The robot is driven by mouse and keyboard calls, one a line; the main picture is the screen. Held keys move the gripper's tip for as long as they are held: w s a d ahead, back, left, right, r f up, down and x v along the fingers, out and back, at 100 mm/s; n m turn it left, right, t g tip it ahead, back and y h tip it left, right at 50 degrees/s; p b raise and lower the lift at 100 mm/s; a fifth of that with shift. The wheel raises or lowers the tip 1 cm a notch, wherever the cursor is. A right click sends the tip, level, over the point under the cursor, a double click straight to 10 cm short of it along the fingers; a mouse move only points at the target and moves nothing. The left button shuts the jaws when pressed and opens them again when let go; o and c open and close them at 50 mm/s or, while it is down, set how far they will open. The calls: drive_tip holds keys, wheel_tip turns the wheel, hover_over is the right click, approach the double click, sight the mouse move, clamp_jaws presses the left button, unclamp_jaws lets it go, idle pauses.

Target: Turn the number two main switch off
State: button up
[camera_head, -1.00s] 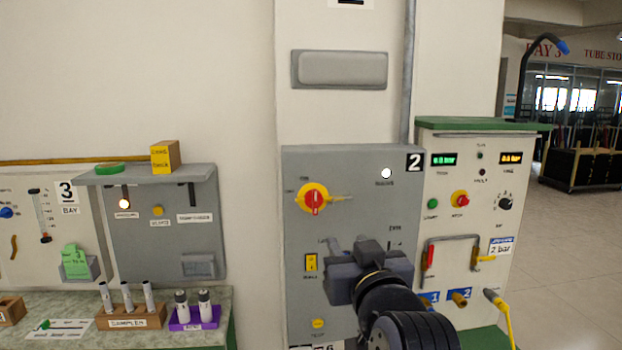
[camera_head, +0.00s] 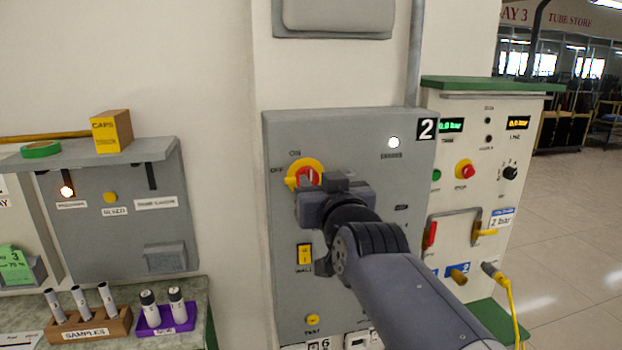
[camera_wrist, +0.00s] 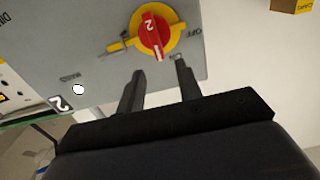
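The number two main switch is a red rotary handle on a yellow disc (camera_head: 296,179), on the grey panel (camera_head: 370,135) marked 2. In the wrist view, the red handle (camera_wrist: 150,27) bears a 2, and its white mark points toward the fingers, away from the OFF label at its right. In the head view ON is above the switch and OFF at its left. My gripper (camera_wrist: 158,72) is open and empty, with its fingertips just short of the handle, which lies between their lines. My gripper (camera_head: 322,186) hides the switch's lower right in the head view.
A yellow rocker switch (camera_head: 305,254) and a round yellow button (camera_head: 313,320) are below on the panel. A white lamp (camera_head: 394,142) is lit. A second cabinet (camera_head: 470,140) stands at the right. A sample rack (camera_head: 92,328) is on the left bench.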

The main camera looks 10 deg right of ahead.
sight(311, 173)
drive_tip(key=shift+w, duration=2.85)
drive_tip(key=shift+c, duration=0.2)
drive_tip(key=c, duration=0.6)
drive_tip(key=shift+f, duration=0.1)
clamp_jaws()
